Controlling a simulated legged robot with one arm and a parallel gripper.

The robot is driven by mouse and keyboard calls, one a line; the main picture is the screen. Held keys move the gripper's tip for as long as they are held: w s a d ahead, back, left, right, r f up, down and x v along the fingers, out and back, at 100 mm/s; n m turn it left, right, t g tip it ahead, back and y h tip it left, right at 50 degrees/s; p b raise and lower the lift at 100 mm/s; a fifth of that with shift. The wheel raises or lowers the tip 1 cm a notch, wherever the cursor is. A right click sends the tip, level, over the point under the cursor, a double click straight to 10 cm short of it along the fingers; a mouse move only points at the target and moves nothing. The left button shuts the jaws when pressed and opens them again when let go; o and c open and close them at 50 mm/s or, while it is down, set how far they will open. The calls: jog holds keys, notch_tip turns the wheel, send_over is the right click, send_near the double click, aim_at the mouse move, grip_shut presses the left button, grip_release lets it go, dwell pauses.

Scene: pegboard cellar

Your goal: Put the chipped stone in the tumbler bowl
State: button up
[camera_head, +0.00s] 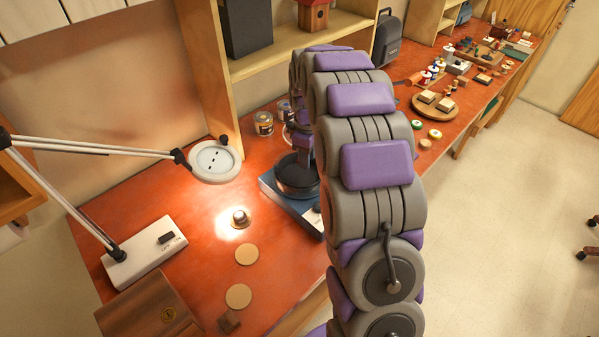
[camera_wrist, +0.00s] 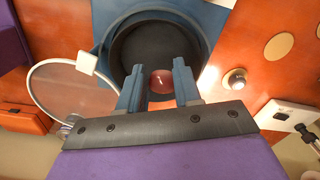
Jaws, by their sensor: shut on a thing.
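My gripper (camera_wrist: 159,82) is shut on a reddish-brown rounded stone (camera_wrist: 161,83) with a small pale mark, which I take as the chipped stone. In the wrist view the stone lies in line with the near part of the black tumbler bowl (camera_wrist: 138,50), with the fingers pointing into its opening. I cannot tell how far the stone is above the bowl floor. In the head view the bowl (camera_head: 293,187) sits on a blue base (camera_head: 284,204), partly hidden by my arm, which also hides the stone and most of the gripper.
A small grey domed thing (camera_head: 240,217) sits in lamp light left of the bowl. Round tan discs (camera_head: 246,254) lie nearer. A lamp (camera_head: 215,161) reaches over the orange bench from the left. Tins (camera_head: 264,124) stand behind.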

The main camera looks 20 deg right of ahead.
jog(key=b, duration=0.2)
send_over(310, 180)
notch_tip(310, 180, down, 4)
jog(key=shift+f, duration=0.1)
jog(key=shift+d+f, duration=0.2)
jog(key=shift+d, duration=0.15)
jog(key=shift+a, duration=0.35)
jog(key=o, duration=1)
jog(key=shift+a+r, duration=0.1)
jog(key=shift+a, duration=0.4)
jog(key=shift+o, duration=0.5)
jog(key=shift+d, duration=0.55)
jog(key=shift+w+d+r, duration=0.1)
jog(key=shift+d+r, duration=0.05)
jog(key=shift+r, duration=0.1)
notch_tip(310, 180, up, 17)
jog(key=p, duration=0.3)
jog(key=shift+w+a, duration=0.15)
jog(key=shift+a, duration=0.1)
jog(key=shift+f, duration=0.1)
